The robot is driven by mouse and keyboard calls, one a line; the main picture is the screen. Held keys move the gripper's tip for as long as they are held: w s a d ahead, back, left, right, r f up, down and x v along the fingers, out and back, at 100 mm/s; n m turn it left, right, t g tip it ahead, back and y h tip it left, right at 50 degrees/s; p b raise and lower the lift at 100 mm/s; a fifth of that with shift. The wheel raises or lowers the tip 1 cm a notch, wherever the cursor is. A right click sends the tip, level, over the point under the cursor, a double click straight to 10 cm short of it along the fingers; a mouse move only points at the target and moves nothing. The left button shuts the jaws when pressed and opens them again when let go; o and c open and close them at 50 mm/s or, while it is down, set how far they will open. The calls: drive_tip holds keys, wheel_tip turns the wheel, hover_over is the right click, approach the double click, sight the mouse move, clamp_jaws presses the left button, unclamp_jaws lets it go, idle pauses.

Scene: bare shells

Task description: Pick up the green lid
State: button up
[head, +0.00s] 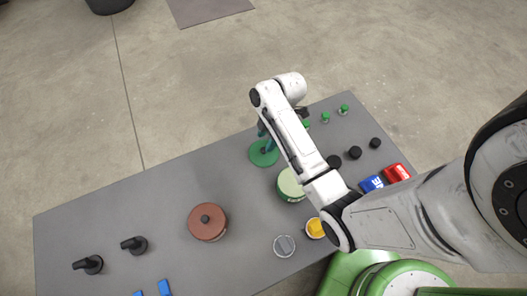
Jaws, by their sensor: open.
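The green lid (257,158) is a flat round disc lying on the grey table, near its far edge. A small dark knob shows near its middle. My gripper (267,140) is open, pointing down at the lid from above. Its teal fingers are close to the knob; I cannot tell whether they touch it or stand around it. My arm hides part of the gripper. A pale green round pot (287,186) stands to the lower right of the lid, partly hidden by my arm.
A brown lidded pot (207,222) stands left of the pale pot. Black handled items (134,244), a grey round piece (284,246), a yellow one (315,228), and blue (372,184) and red (397,172) blocks lie around. The table's (110,210) left part is mostly clear.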

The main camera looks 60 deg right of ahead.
sight(264, 152)
drive_tip(key=shift+s+x, duration=0.2)
drive_tip(key=shift+x, duration=0.95)
drive_tip(key=shift+s+x, duration=0.15)
drive_tip(key=shift+x, duration=1)
clamp_jaws()
